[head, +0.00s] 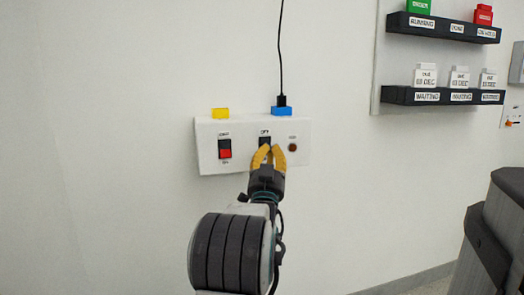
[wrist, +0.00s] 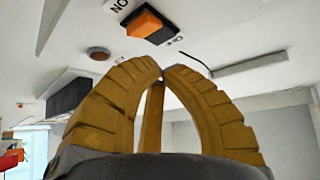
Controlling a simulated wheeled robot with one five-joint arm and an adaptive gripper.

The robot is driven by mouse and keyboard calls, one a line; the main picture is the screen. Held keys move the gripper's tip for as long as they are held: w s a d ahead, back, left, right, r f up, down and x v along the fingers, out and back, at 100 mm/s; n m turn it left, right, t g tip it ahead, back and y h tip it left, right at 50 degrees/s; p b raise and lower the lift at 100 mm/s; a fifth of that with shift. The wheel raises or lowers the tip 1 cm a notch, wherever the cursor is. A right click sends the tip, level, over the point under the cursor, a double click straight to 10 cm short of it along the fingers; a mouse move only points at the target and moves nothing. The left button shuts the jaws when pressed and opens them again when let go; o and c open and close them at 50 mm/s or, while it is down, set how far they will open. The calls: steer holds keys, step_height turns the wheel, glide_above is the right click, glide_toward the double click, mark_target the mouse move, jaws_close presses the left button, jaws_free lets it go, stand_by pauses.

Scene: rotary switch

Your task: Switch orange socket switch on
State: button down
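The orange socket switch (wrist: 150,22) shows in the wrist view as an orange rocker in a black frame, with "ON" lettering at one end and a partly readable label at the other. In the head view only the dark upper part of this switch (head: 264,141) shows, under an "OFF" label; my gripper hides the lower part. My gripper (head: 270,149) is in front of the white panel at this switch. In the wrist view my gripper's yellow fingers (wrist: 166,72) come together at the tips with nothing held. I cannot tell whether the tips touch the switch.
The white panel (head: 209,160) also has a red switch (head: 225,149) on the left and a round brown button (head: 292,147) on the right. A yellow block (head: 220,113) and a blue plug (head: 282,111) with a black cable sit on top. Dark shelves (head: 400,95) hang at right.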

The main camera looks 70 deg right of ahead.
steer(key=shift+w+d, duration=0.4)
steer(key=shift+d, duration=0.15)
steer(key=shift+w+d+t, duration=0.1)
steer(key=shift+d+t, duration=0.05)
steer(key=shift+t, duration=0.15)
stand_by(1.1)
steer(key=shift+w+d+f, duration=0.1)
steer(key=shift+w+d, duration=0.05)
steer(key=shift+d, duration=0.05)
steer(key=shift+w+d, duration=0.15)
steer(key=shift+d, duration=0.1)
stand_by(0.9)
steer(key=shift+a, duration=0.1)
stand_by(0.4)
steer(key=shift+s+a, duration=0.4)
steer(key=shift+a, duration=0.1)
steer(key=shift+a, duration=0.15)
stand_by(0.5)
